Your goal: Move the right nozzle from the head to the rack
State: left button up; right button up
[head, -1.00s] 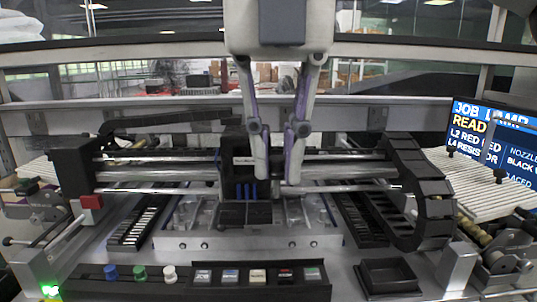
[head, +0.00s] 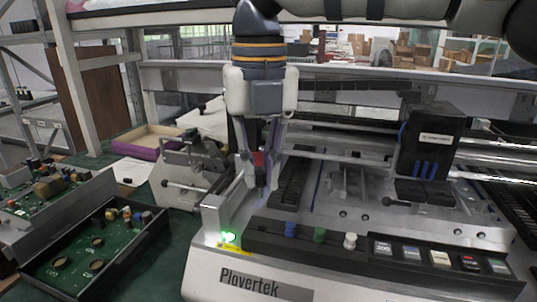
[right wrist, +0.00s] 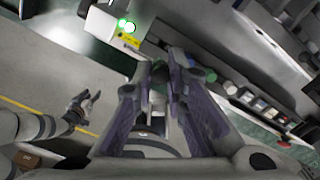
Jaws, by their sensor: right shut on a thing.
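The machine's head (head: 430,140), a black block with blue stripes, sits on the rails at the right of the head view. My right gripper (head: 261,182) points down at the machine's left end, well left of the head. In the right wrist view its fingers (right wrist: 157,80) close around a small dark thing (right wrist: 158,75), apparently the nozzle; the fingers hide most of it.
A black front strip carries a blue knob (head: 291,229), a green knob (head: 319,235), a white knob (head: 350,241) and several labelled buttons. A green light (head: 228,237) glows at the left corner. A tray of circuit parts (head: 95,250) stands at left.

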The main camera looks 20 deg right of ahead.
jog(key=shift+d+f, duration=0.15)
jog(key=shift+f, duration=3.65)
jog(key=shift+f, duration=0.1)
jog(key=o, duration=0.8)
jog(key=c, duration=0.3)
jog(key=shift+c, duration=0.2)
jog(key=shift+r, duration=3.5)
